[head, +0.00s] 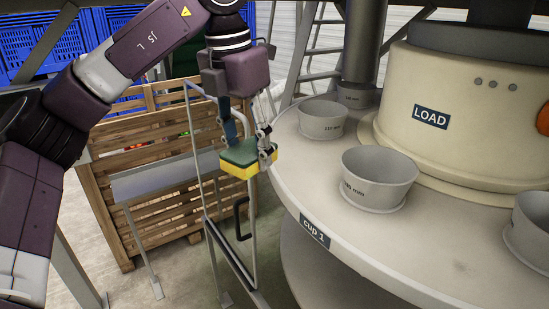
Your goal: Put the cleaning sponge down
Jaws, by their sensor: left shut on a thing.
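The cleaning sponge (240,165) is yellow below with a dark green top. My left gripper (248,148) comes down from above and is shut on the sponge, with its fingers at the sponge's sides. The sponge is held up in the air, just left of the rim of the round cream table (420,240) in the picture. I cannot tell how far it is from the rim in depth. My right gripper is not in view.
Several grey cups stand on the round table, one (379,178) near its front edge and one (323,120) further back. A cream drum (470,110) labelled LOAD rises behind them. A metal frame with a black handle (241,218) and a wooden crate (150,165) stand left of the table.

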